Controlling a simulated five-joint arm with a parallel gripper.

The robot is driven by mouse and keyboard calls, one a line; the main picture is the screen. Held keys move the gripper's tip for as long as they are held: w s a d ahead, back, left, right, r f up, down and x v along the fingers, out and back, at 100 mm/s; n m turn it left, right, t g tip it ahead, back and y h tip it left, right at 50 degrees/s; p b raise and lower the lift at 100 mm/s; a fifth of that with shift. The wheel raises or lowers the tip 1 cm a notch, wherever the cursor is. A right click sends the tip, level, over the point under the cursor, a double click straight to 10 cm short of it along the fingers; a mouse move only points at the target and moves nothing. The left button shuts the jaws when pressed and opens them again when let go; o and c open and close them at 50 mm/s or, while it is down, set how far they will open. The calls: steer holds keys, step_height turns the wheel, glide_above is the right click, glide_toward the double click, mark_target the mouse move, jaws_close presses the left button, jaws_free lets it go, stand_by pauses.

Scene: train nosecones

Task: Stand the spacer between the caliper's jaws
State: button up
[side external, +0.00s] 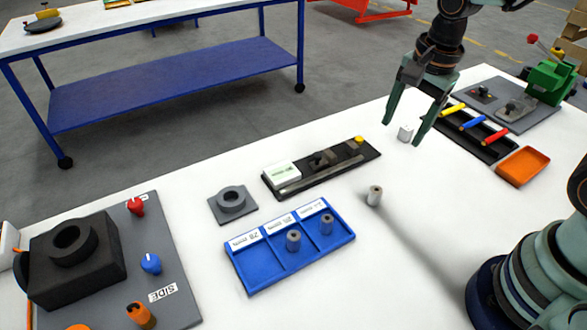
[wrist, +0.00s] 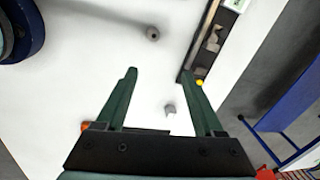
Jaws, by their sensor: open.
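A grey cylindrical spacer (side external: 375,195) with a hole in its top stands upright on the white table, right of the blue tray. It also shows in the wrist view (wrist: 152,33), beyond the fingertips. The caliper (side external: 320,168) lies in a black holder, with a pale display at its left end and a yellow knob (side external: 359,140) at its right. In the wrist view the caliper (wrist: 212,42) is at upper right. I cannot make out the gap between its jaws. My gripper (side external: 402,132) is open above the table, right of the caliper. It is apart from the spacer.
A grey ring block (side external: 232,203), black pen tray (side external: 477,134) and orange tray (side external: 523,166) stand nearby.

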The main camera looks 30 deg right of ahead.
step_height(320, 180, down, 4)
steer(key=a+m+g, duration=0.1)
steer(key=m+g, duration=0.1)
steer(key=m, duration=0.5)
glide_above(377, 190)
steer(key=f, duration=0.7)
steer(key=shift+w+d+f, duration=0.1)
steer(key=shift+d+f, duration=0.05)
steer(key=shift+d, duration=0.2)
steer(key=f, duration=0.3)
steer(key=shift+a+f, duration=0.3)
steer(key=shift+a, duration=0.05)
steer(key=shift+f, duration=0.8)
jaws_close()
